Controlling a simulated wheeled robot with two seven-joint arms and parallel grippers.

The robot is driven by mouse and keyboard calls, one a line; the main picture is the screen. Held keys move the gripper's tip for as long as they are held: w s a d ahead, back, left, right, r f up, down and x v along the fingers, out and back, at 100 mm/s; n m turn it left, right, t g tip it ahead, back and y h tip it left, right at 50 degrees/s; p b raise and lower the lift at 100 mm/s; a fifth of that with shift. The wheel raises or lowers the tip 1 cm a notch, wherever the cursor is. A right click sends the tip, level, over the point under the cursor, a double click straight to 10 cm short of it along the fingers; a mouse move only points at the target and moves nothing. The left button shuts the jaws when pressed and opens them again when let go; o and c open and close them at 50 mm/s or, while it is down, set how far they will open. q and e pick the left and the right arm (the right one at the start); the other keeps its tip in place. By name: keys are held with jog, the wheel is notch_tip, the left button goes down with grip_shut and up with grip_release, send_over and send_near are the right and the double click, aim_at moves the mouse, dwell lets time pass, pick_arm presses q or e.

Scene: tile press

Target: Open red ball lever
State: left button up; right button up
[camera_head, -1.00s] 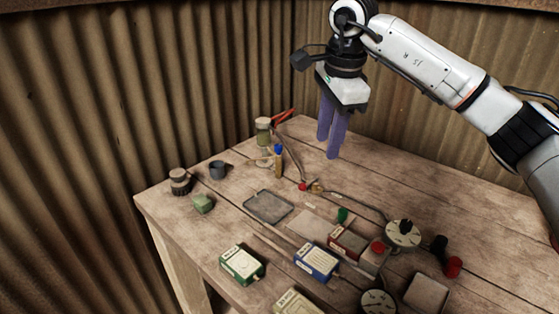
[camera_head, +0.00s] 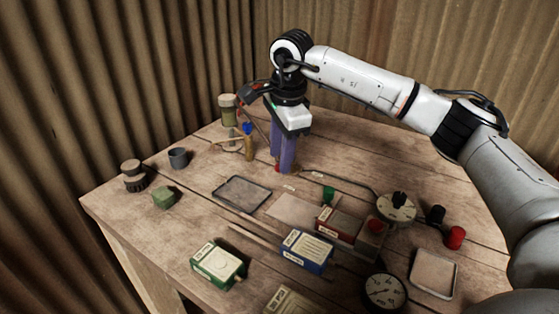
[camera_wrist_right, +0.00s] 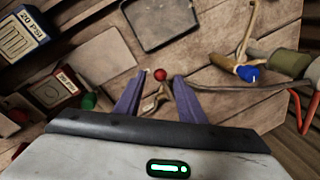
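The red ball (camera_wrist_right: 160,75) of the lever shows in the right wrist view, between and just beyond my right gripper's fingertips. In the head view a small part of the red ball (camera_head: 277,169) shows beside the purple fingers. My right gripper (camera_head: 284,168) points down at the table there, its fingers close to the ball. In the right wrist view my right gripper (camera_wrist_right: 158,78) has its two fingers apart with nothing held between them. A brass-coloured piece (camera_wrist_right: 152,101) lies between the fingers; the lever's arm is mostly hidden. My left gripper is not in view.
A shallow tray (camera_head: 242,206), a blue box (camera_head: 307,250), a green box (camera_head: 217,264) and a dial (camera_head: 397,207) lie nearer.

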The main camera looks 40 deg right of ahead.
jog(key=shift+w+f, duration=0.15)
jog(key=shift+f, duration=0.75)
jog(key=shift+w+f, duration=0.1)
jog(key=shift+f, duration=0.15)
grip_shut()
